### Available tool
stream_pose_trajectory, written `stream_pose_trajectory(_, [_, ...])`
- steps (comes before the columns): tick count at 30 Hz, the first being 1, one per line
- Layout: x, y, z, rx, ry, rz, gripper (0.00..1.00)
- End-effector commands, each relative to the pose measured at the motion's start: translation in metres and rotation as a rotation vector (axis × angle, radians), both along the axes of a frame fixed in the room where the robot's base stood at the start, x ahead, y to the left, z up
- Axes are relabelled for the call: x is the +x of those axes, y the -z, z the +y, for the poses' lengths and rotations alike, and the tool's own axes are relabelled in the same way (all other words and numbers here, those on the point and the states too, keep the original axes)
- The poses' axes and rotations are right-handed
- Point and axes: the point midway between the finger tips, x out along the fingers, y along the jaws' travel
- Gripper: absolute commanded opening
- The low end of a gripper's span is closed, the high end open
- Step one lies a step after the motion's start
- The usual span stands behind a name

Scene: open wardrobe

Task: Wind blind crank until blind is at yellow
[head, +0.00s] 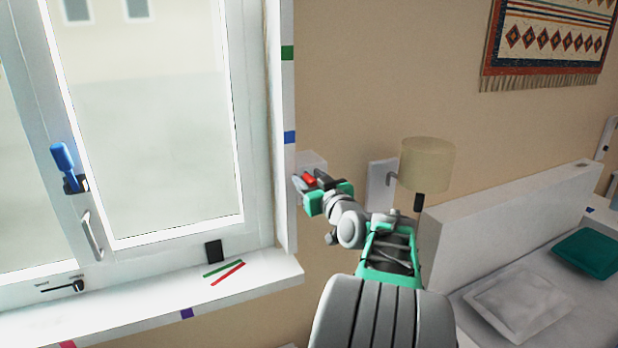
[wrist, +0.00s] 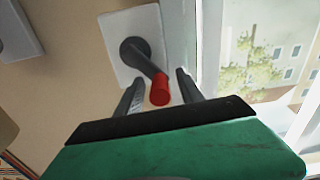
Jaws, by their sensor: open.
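The blind crank has a red knob (head: 309,178) on the wall beside the window. In the wrist view, its dark arm (wrist: 150,63) runs from a round hub on a white plate (wrist: 112,66) to the red knob (wrist: 160,92). My gripper (head: 313,181) is at the crank, its jaws open. In the wrist view, my gripper (wrist: 159,76) has one finger on each side of the red knob, with visible gaps. The window frame carries a green mark (head: 287,53) and a blue mark (head: 289,137). I see neither the blind nor a yellow mark.
A wall lamp (head: 427,165) and a white headboard (head: 510,210) stand right of my arm. The windowsill (head: 130,306) holds a green and a red stick (head: 228,273) and a black block (head: 213,251). The window has a blue handle (head: 63,160).

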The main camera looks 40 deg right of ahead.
Motion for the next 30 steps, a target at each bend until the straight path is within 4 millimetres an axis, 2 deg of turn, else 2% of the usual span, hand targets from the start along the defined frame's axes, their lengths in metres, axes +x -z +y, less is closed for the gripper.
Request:
stream_pose_trajectory(2, [0.0002, 0.0001, 0.0006, 0.0, -0.001, 0.0, 0.43])
stream_pose_trajectory(18, [0.0001, 0.0008, 0.0014, 0.002, -0.003, 0.002, 0.0])
stream_pose_trajectory(30, [-0.0001, 0.0016, 0.0003, 0.039, -0.004, -0.008, 0.0])
